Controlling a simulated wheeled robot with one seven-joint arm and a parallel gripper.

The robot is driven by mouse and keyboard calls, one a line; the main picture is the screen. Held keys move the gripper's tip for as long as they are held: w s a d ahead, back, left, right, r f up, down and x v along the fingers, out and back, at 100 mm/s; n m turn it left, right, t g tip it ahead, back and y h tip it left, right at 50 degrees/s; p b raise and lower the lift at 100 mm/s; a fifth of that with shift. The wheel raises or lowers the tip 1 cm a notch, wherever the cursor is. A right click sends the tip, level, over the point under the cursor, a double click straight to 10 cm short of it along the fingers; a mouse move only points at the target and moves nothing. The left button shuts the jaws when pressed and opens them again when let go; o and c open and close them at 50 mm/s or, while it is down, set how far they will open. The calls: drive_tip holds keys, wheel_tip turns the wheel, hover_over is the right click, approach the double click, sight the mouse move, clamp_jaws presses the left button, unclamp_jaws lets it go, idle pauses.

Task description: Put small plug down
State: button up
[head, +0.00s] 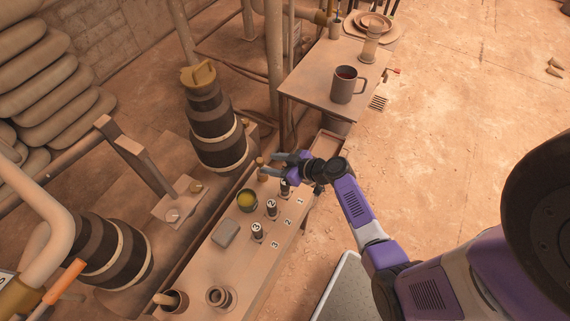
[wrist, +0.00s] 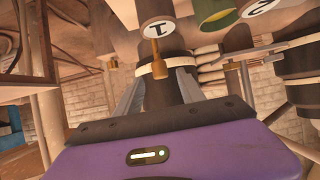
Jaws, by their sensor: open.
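A small brass-coloured plug-like piece (wrist: 157,62) shows between the fingers in the wrist view, in front of a dark cylinder with a pale band. I cannot tell if it touches either finger. My gripper (wrist: 157,78) is open, its two grey fingers spread on either side of that piece. In the head view my gripper (head: 272,164) reaches left over the far end of the narrow bench (head: 240,265). A small brown knobbed piece (head: 261,165) stands by the fingertips; it may be the same plug.
A tall dark stepped stack (head: 215,135) rises to the left. A side table holds a mug (head: 346,86).

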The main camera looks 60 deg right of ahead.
drive_tip(key=v, duration=0.6)
drive_tip(key=s+a+r+m+g+h, duration=0.1)
drive_tip(key=s+a+g+h, duration=0.15)
drive_tip(key=s+a, duration=1)
drive_tip(key=s+a+r+t+y, duration=0.1)
drive_tip(key=s+a+r, duration=0.3)
drive_tip(key=r, duration=0.8)
drive_tip(key=s+a+r+t+y, duration=0.1)
drive_tip(key=s+a+r+t, duration=0.3)
drive_tip(key=r, duration=0.8)
drive_tip(key=shift+s+a+n, duration=0.3)
drive_tip(key=shift+a, duration=0.9)
